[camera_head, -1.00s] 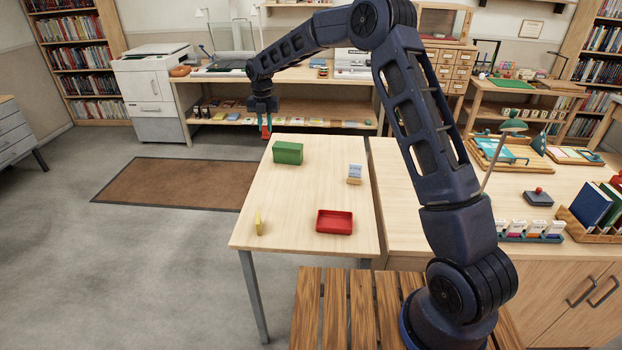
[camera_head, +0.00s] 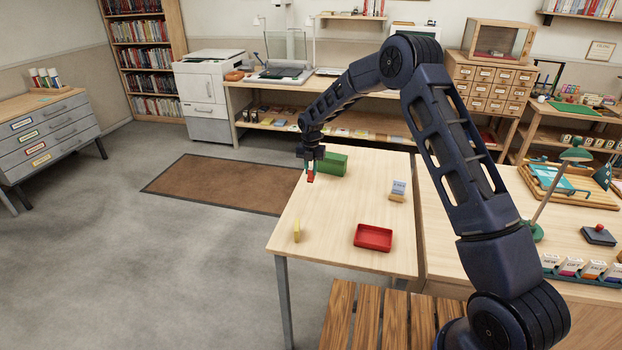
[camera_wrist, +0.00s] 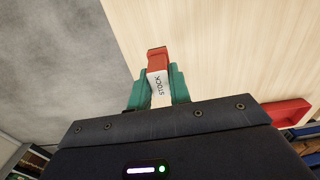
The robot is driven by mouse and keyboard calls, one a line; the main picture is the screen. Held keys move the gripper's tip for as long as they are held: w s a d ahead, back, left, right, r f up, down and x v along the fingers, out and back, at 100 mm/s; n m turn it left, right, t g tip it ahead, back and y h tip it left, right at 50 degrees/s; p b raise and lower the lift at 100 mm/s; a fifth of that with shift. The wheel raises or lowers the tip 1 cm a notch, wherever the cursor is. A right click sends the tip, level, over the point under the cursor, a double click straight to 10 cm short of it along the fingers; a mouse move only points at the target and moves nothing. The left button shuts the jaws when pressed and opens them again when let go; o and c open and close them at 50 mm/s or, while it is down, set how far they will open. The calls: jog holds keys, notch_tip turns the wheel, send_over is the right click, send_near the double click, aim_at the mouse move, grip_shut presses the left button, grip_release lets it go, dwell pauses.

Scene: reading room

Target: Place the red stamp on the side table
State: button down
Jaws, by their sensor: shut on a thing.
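My gripper (camera_head: 311,167) is shut on the red stamp (camera_head: 310,177) near the far left edge of the light wooden side table (camera_head: 330,220). In the wrist view, the stamp (camera_wrist: 158,60) is red with a white label reading "STOCK", held between green fingertips (camera_wrist: 157,88). The table's edge and the grey floor lie to its left in that view. Whether the stamp touches the table cannot be told.
A green box (camera_head: 333,164) stands right beside the gripper. A red tray (camera_head: 373,237), a small yellow upright piece (camera_head: 297,230) and a small card holder (camera_head: 398,190) are on the same table. The table's middle is clear.

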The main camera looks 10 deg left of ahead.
aim_at(311, 177)
jog(key=shift+f, duration=2.15)
jog(key=shift+f, duration=0.1)
jog(key=c, duration=1.3)
grip_release()
